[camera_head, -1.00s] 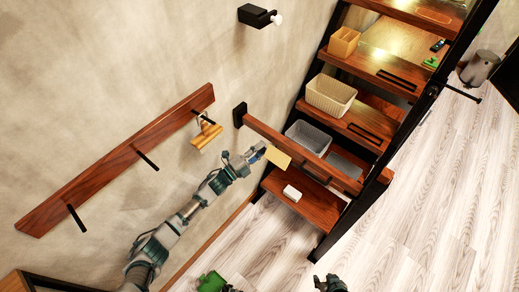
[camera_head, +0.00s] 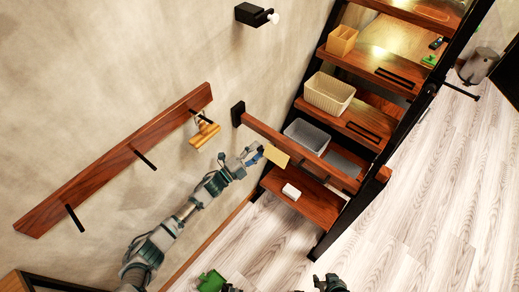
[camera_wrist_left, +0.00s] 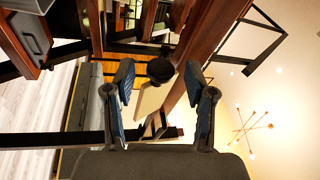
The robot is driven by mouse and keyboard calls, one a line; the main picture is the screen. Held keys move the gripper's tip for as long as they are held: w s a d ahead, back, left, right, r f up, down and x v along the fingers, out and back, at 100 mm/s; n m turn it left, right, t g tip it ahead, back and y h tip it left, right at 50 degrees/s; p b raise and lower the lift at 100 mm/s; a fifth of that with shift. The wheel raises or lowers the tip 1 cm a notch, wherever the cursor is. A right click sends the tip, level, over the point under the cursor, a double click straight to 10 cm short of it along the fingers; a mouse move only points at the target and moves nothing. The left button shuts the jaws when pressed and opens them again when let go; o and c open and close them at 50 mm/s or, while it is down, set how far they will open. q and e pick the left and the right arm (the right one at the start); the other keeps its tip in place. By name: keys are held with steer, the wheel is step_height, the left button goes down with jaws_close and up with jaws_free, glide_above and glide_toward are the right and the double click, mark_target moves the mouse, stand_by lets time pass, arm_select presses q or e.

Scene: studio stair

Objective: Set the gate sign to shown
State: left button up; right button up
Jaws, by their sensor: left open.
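The gate is a wooden bar (camera_head: 300,152) running from a black wall mount across the stair. The gate sign (camera_head: 276,155), a small plain yellowish plate, hangs at the bar's near side. My left gripper (camera_head: 251,156) is open just left of the sign, its fingertips close to the sign's left edge; I cannot tell whether they touch. In the left wrist view the beige sign (camera_wrist_left: 150,101) shows between the spread fingers (camera_wrist_left: 161,95), with a black round part (camera_wrist_left: 160,70) above it. My right gripper (camera_head: 330,284) is partly cut off at the bottom edge, its jaws unclear.
A wooden peg rail (camera_head: 110,165) with a hanging wooden item (camera_head: 205,132) is on the wall at left. Stair treads hold a grey bin (camera_head: 306,137), a cream basket (camera_head: 328,92) and a white block (camera_head: 291,192). Pale floor (camera_head: 430,220) is clear at right.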

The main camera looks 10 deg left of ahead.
arm_select(q)
steer(key=v, duration=1)
steer(key=shift+s+f, duration=0.15)
steer(key=shift+s, duration=0.05)
steer(key=shift+a, duration=0.15)
